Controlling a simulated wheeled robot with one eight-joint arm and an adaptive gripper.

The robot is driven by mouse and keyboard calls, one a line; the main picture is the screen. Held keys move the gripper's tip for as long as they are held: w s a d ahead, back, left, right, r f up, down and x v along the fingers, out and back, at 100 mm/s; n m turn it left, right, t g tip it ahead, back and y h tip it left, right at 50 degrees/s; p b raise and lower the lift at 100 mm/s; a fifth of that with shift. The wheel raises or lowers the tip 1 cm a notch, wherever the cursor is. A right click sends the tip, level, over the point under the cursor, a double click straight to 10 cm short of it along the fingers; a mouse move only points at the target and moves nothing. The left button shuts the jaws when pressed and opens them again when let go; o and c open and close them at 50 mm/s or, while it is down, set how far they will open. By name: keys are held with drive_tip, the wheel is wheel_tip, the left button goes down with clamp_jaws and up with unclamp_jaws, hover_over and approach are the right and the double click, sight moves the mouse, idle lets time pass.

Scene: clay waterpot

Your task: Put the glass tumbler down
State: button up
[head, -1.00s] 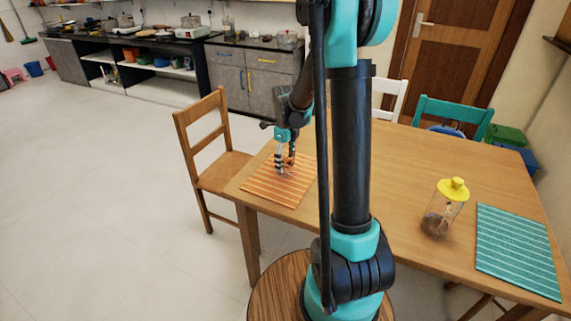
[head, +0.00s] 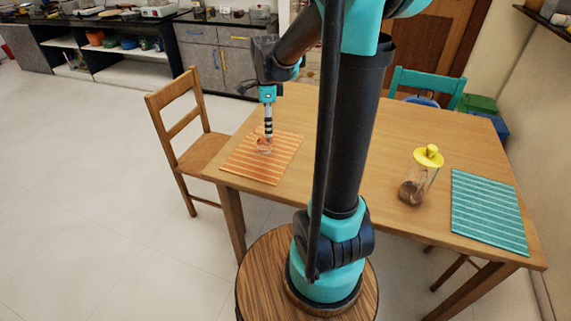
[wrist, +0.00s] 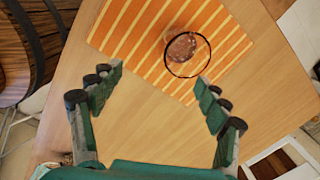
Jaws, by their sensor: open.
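The clear glass tumbler (head: 264,150) stands on the orange striped placemat (head: 243,172) at the table's left end. In the wrist view the tumbler (wrist: 187,68) shows as a round rim over a brownish base, on the orange placemat (wrist: 125,30). My gripper (wrist: 159,77) is open, with its fingers spread wide and nothing between them. The tumbler lies beyond the fingertips, toward the right one, and looks apart from both. In the head view my gripper (head: 268,138) points down just above the tumbler, its fingers lined up one behind the other.
On the wooden table (head: 330,185), a glass jar with a yellow lid (head: 418,175) stands at the right, beside a teal striped placemat (head: 488,212). A wooden chair (head: 190,140) is at the left end and a teal chair (head: 428,85) behind.

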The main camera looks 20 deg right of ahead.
drive_tip(key=s+f+n+t, duration=0.1)
drive_tip(key=s+f+n, duration=0.1)
drive_tip(key=s+n, duration=0.3)
drive_tip(key=s+d+f+n+t, duration=0.1)
drive_tip(key=s+f+n, duration=0.2)
drive_tip(key=s+n, duration=0.3)
drive_tip(key=s+d+f+n+t, duration=0.1)
drive_tip(key=s+f+n, duration=0.2)
drive_tip(key=s+n, duration=0.3)
drive_tip(key=shift+s+d+n, duration=0.2)
drive_tip(key=shift+s+n, duration=0.05)
drive_tip(key=shift+n, duration=0.85)
drive_tip(key=shift+s+f+n, duration=0.2)
drive_tip(key=shift+s+n, duration=0.2)
drive_tip(key=shift+n, duration=0.2)
